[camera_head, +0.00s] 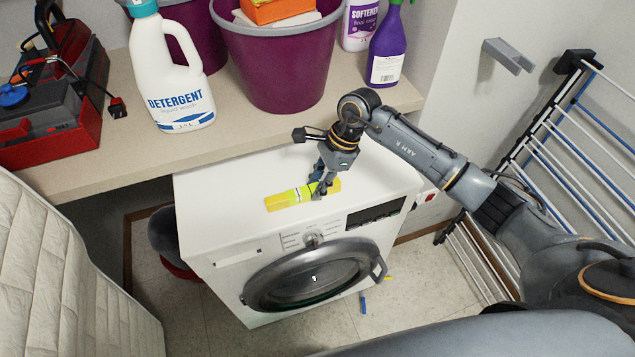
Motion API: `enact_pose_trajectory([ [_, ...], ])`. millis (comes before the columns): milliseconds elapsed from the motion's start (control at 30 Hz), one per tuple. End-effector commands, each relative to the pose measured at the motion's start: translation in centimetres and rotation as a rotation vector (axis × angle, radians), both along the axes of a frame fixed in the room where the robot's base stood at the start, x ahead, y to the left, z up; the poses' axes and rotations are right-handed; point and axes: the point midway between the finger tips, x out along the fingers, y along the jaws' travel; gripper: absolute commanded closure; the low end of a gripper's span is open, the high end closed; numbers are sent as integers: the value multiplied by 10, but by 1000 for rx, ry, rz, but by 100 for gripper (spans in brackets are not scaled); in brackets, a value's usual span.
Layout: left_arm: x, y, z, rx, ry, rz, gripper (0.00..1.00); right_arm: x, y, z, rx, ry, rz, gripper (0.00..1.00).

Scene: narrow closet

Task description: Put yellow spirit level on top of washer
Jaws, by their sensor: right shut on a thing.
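The yellow spirit level (287,199) is at the white top of the washer (225,200), near its front edge. It lies flat or very nearly so; I cannot tell whether it touches the top. My right gripper (321,190) points down from above and is shut on the spirit level toward its right end, its fingers covering part of it. The washer has a round dark door at the front. My left gripper is not in view.
A shelf (110,165) behind the washer holds a detergent bottle (172,75), a purple bucket (278,60), a purple spray bottle (387,50) and a red toolbox (50,115). A drying rack (570,130) stands at right, a mattress (60,270) at left. Small items lie on the floor.

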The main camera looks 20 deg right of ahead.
Motion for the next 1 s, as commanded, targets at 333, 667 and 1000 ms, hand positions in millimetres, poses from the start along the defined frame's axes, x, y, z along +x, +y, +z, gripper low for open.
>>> enact_pose_trajectory([
  [333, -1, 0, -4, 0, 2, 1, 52, 0, 0, -3, 0, 0, 0, 55],
  [667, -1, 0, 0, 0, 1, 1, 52, 1, -2, 4, 0, -2, -1, 55],
  [1000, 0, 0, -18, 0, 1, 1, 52, 3, -29, 67, -1, -6, -2, 55],
])
